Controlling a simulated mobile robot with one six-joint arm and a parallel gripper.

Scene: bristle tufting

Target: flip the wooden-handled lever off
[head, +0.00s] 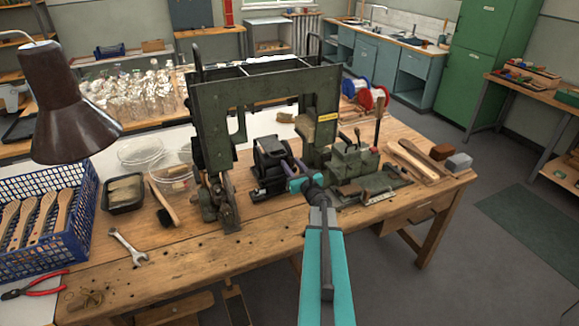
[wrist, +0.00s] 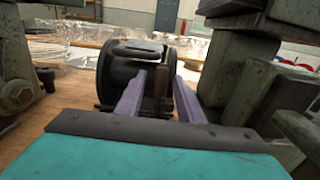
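A black motor-like unit (head: 270,165) stands on the bench between the tall green frame and the smaller green machine. In the wrist view, the same black unit (wrist: 115,75) is straight ahead, with a brown upright piece (wrist: 162,84), perhaps the wooden lever handle, at its right side. My gripper (head: 298,183) is at the right of the unit. In the wrist view its two purple fingers (wrist: 160,72) are apart, with the brown piece seen between them. I cannot tell whether they touch it. Another upright brown handle (head: 378,100) rises by the smaller green machine.
The tall green frame (head: 215,110) stands left of and behind my gripper. The smaller green machine (head: 355,160) is close on the right. A wrench (head: 128,247), a blue crate (head: 75,205) and a black tray (head: 124,193) lie left. The bench front is mostly clear.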

